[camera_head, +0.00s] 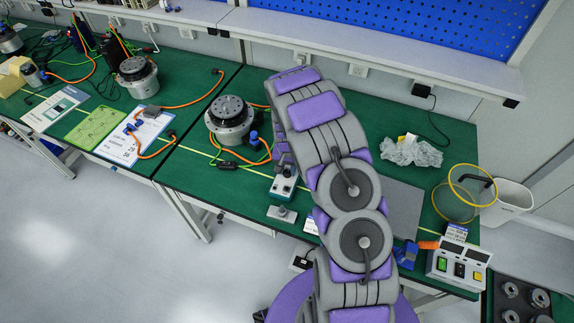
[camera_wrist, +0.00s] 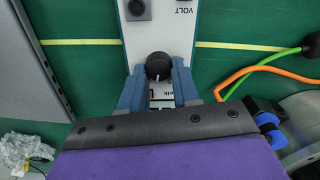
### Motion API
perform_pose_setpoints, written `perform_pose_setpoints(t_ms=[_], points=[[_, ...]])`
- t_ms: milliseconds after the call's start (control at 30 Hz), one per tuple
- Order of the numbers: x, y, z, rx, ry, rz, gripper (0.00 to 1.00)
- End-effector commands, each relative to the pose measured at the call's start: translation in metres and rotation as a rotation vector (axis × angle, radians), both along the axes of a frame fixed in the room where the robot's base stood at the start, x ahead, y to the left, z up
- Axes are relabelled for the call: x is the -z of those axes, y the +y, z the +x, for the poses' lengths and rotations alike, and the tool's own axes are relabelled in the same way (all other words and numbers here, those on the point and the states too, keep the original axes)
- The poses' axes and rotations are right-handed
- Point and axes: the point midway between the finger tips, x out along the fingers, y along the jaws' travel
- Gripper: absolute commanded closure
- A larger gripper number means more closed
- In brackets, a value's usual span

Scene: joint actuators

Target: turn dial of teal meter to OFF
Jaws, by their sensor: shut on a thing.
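The teal meter (camera_wrist: 175,35) has a white face with upside-down "VOLT" print and a black dial (camera_wrist: 158,66) in the wrist view. The blue fingers of my gripper (camera_wrist: 158,75) are on both sides of the dial and shut on it. The dial's pointer and most of its markings are hidden or too small to read. In the head view the meter (camera_head: 283,186) lies on the green bench at the left of my arm, which hides my fingers there.
A round metal actuator (camera_head: 229,125) with orange cables (camera_wrist: 270,69) stands close to the meter. A small grey block (camera_head: 282,214) lies in front. Crumpled clear plastic (camera_head: 411,152) and a white switch box (camera_head: 458,266) are at the right of the green bench (camera_head: 385,110).

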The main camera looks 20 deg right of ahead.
Motion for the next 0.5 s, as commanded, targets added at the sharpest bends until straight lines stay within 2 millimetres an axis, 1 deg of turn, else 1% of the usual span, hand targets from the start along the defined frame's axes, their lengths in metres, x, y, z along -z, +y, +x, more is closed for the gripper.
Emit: perform_pose_setpoints(t_ms=[33, 167, 500], points=[[-0.0034, 0.0007, 0.0002, -0.042, -0.001, 0.001, 1.0], [-0.0016, 0.0003, 0.0004, -0.123, -0.002, 0.0, 1.0], [-0.0003, -0.0002, 0.0005, -0.123, -0.002, 0.0, 1.0]])
